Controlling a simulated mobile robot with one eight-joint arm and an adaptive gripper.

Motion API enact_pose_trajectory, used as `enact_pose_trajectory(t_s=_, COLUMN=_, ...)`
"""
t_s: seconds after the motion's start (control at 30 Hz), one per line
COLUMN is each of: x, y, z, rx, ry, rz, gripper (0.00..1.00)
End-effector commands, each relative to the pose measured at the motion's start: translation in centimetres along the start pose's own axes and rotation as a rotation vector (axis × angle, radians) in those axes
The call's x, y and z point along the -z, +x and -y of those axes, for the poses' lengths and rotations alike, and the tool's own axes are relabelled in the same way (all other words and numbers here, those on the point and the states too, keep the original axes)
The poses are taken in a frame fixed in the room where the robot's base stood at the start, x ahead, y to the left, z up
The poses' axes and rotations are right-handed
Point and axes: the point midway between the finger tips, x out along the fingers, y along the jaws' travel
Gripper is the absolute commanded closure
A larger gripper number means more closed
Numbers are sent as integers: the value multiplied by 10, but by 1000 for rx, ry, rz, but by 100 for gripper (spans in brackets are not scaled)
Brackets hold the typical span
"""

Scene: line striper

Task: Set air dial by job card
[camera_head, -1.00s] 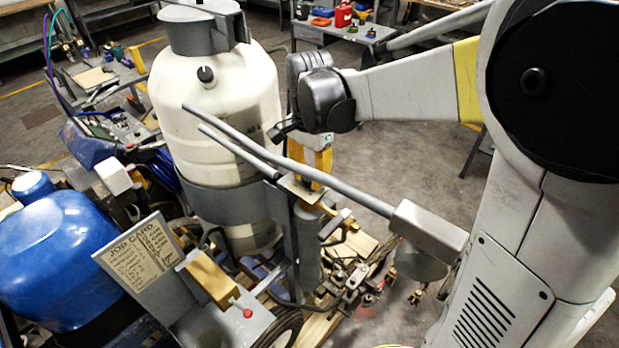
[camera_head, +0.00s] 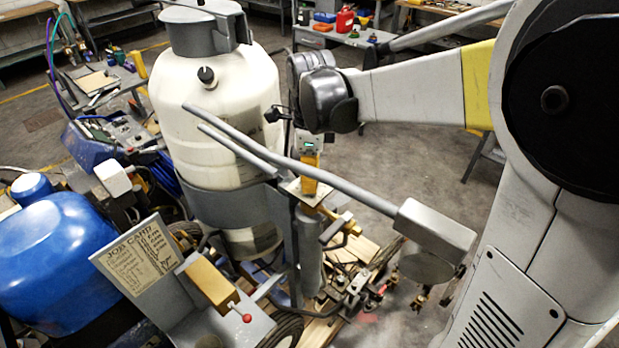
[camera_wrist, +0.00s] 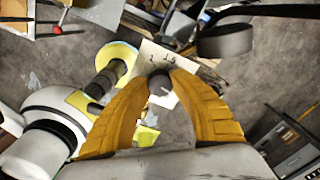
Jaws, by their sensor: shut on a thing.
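The air dial is a small grey round knob (camera_wrist: 160,85) on a pale plate (camera_wrist: 154,62) with dark numerals, seen in the wrist view. My gripper (camera_wrist: 160,78) has its yellow fingers closed around the knob. The fingers cover much of the knob, so its pointer and setting cannot be read. In the head view my gripper (camera_head: 309,187) points down onto the plate (camera_head: 293,190), and the knob is hidden. The job card (camera_head: 137,257) is a beige sheet with handwritten lines on a tilted grey panel at lower left; its entries are too small to read surely.
Two grey handlebars (camera_head: 300,178) pass close to my gripper. A large white tank (camera_head: 222,110) with a black knob stands behind left. A blue tank (camera_head: 55,262) and a red-knobbed lever (camera_head: 247,318) are at lower left. Open floor lies to the right.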

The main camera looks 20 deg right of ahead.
Motion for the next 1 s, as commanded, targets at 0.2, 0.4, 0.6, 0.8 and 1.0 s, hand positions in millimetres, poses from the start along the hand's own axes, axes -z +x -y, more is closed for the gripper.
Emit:
enact_pose_trajectory(t_s=0.2, x=0, y=1, z=0, rx=-1, ry=200, rz=0, gripper=100)
enact_pose_trajectory(t_s=0.4, x=0, y=1, z=0, rx=-1, ry=371, rz=-1, gripper=100)
enact_pose_trajectory(t_s=0.6, x=0, y=0, z=0, rx=-1, ry=503, rz=-1, gripper=100)
enact_pose_trajectory(t_s=0.8, x=0, y=0, z=0, rx=-1, ry=588, rz=-1, gripper=100)
enact_pose_trajectory(t_s=1.0, x=0, y=0, z=0, rx=-1, ry=626, rz=-1, gripper=100)
